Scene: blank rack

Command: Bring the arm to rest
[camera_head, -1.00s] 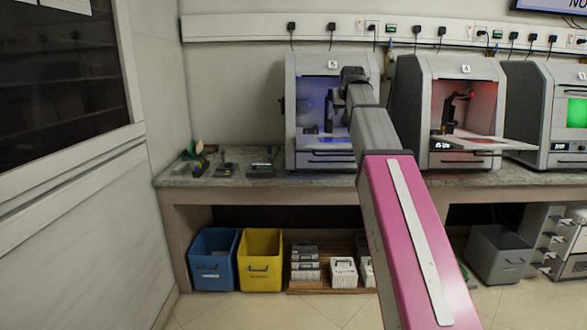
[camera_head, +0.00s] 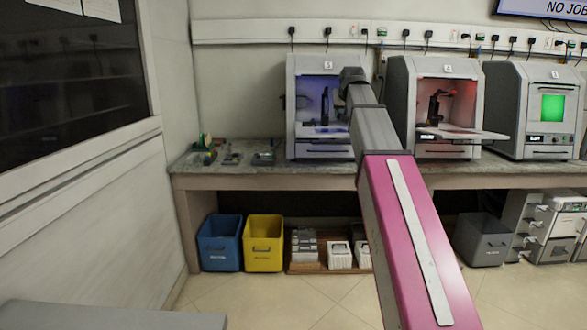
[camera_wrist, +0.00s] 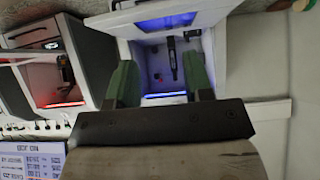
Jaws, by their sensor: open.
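My arm reaches forward and up in the head view, towards the machine with the blue-lit chamber (camera_head: 305,75). Its end overlaps that machine's right side in the picture, and my gripper cannot be made out there. In the wrist view my gripper (camera_wrist: 158,68) shows two green fingers spread apart with nothing between them. Beyond the fingers is the blue-lit chamber, which holds a dark upright part. The fingers look clear of it.
A red-lit machine (camera_head: 401,100) with its front flap down and a green-screen machine (camera_head: 510,110) share the bench (camera_head: 330,168). Blue (camera_head: 219,246) and yellow (camera_head: 263,246) bins stand below. A grey surface (camera_head: 110,316) is at lower left. Floor before the bench is clear.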

